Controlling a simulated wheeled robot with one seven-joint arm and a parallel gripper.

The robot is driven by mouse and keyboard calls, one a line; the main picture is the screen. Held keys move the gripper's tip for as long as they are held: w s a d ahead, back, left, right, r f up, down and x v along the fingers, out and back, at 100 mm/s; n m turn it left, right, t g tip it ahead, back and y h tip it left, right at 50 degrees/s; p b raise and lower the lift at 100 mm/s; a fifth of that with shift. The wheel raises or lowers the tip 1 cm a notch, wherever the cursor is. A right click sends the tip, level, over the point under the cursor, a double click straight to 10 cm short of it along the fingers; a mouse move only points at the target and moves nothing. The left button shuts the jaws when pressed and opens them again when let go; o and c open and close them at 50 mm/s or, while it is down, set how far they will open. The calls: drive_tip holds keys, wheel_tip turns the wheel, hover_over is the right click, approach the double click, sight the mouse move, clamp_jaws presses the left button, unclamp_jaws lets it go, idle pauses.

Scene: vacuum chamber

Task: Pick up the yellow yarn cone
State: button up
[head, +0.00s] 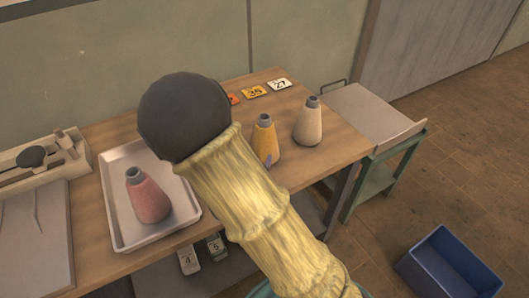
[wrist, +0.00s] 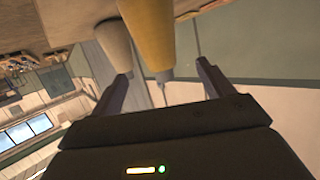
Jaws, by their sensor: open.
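The yellow yarn cone (head: 265,138) stands upright on the wooden table, its lower part partly covered by my arm in the head view. In the wrist view the picture is upside down, and the yellow cone (wrist: 150,32) hangs from the top with its grey tip between the finger lines. My gripper (wrist: 163,70) is open, with its two dark fingers apart and nothing held. Whether the fingers are level with the cone or short of it I cannot tell. In the head view the gripper is mostly hidden behind my arm.
A cream cone (head: 308,124) stands close right of the yellow one; it also shows in the wrist view (wrist: 113,45), near the left finger. A pink cone (head: 148,198) stands in a metal tray (head: 118,230). Number cards (head: 255,92) lie at the back. A green cart (head: 375,112) stands right.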

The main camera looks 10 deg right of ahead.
drive_tip(key=t+h, duration=0.1)
drive_tip(key=a+r+t+h+b, duration=0.1)
drive_tip(key=shift+s+a+t, duration=0.1)
drive_tip(key=shift+s+t, duration=0.3)
drive_tip(key=shift+w, duration=0.1)
